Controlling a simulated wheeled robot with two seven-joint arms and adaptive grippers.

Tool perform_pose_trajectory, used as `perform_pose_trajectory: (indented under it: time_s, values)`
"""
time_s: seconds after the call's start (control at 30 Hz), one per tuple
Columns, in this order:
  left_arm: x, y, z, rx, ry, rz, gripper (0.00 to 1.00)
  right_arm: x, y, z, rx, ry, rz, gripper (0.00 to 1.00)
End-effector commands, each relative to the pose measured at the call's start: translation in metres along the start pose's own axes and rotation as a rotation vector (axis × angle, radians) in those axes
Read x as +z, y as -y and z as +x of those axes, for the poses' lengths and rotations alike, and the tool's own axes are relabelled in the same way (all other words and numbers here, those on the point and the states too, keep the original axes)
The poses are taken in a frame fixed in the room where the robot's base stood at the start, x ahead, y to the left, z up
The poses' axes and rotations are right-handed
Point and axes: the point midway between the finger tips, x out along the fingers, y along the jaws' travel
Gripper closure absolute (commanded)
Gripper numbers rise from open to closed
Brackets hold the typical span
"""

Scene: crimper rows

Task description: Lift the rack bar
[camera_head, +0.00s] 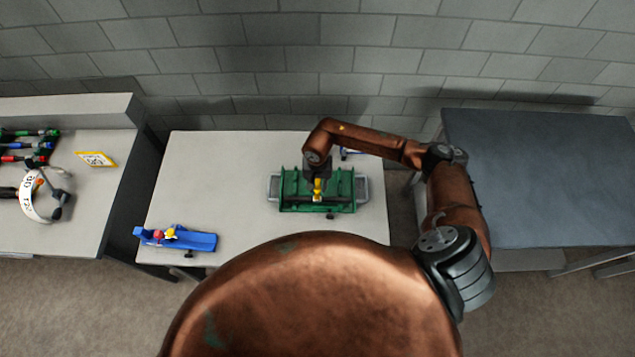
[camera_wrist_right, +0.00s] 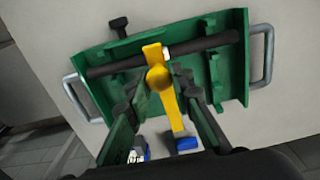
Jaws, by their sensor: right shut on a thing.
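A green rack (camera_wrist_right: 118,60) with a grey handle at each end stands on the light table, right of its middle; it also shows in the head view (camera_head: 345,188). The dark rack bar (camera_wrist_right: 205,46) lies across it. A yellow piece (camera_wrist_right: 153,55) crosses the bar's middle and seems to be its grip. My right gripper (camera_wrist_right: 162,92) reaches down from above, a finger on each side of the yellow piece, and is shut on it; the exact contact is hard to see. The bar appears still within the rack. My left gripper is not in view.
A blue holder (camera_head: 190,240) with red and yellow parts sits at the table's front left. A small blue-ended tool (camera_head: 347,153) lies behind the rack. The dark right table (camera_head: 540,170) is empty.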

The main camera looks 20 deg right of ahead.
Motion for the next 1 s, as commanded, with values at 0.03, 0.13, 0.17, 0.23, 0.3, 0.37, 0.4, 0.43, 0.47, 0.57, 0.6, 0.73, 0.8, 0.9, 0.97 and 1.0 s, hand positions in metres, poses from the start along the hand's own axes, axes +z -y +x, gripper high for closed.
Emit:
perform_pose_trajectory:
  time_s: [0.03,0.13,0.17,0.23,0.3,0.37,0.4,0.43,0.47,0.57,0.6,0.73,0.8,0.9,0.97,1.0]
  values:
    - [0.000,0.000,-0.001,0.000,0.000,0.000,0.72,-0.004,0.000,-0.005,0.000,-0.005,0.001,0.91]
    - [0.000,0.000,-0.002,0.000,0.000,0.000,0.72,-0.006,0.000,-0.011,0.000,-0.004,0.000,0.91]
    - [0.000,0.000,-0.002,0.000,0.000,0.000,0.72,-0.007,0.000,-0.012,0.000,-0.003,0.000,0.91]
    - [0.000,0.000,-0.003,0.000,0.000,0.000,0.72,-0.009,0.000,-0.016,0.000,-0.003,0.000,0.90]
    - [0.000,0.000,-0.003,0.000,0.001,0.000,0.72,-0.011,0.000,-0.021,0.000,-0.003,0.000,0.90]
    - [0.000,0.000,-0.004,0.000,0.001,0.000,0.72,-0.012,0.000,-0.024,0.000,-0.003,0.000,0.91]
    - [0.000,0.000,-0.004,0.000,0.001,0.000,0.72,-0.013,0.000,-0.027,0.000,-0.003,0.000,0.91]
    - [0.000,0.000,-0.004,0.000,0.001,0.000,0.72,-0.014,0.000,-0.029,0.000,-0.002,0.000,0.91]
    - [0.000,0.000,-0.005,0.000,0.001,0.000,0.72,-0.015,0.000,-0.030,0.000,-0.002,0.000,0.91]
    - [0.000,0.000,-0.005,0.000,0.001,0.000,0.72,-0.017,0.000,-0.036,0.000,-0.002,0.000,0.91]
    - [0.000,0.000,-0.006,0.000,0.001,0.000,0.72,-0.018,0.000,-0.037,0.000,-0.001,0.000,0.91]
    - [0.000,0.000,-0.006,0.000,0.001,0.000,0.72,-0.019,0.001,-0.041,-0.001,0.000,-0.001,0.90]
    - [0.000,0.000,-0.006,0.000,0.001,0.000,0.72,-0.019,0.001,-0.042,-0.001,0.001,-0.001,0.91]
    - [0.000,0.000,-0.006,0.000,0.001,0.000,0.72,-0.019,0.001,-0.041,-0.001,0.001,-0.001,0.91]
    - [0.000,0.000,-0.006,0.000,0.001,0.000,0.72,-0.019,0.001,-0.041,-0.001,0.001,-0.001,0.91]
    - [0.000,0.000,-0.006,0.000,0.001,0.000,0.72,-0.019,0.001,-0.041,-0.001,0.001,-0.001,0.91]
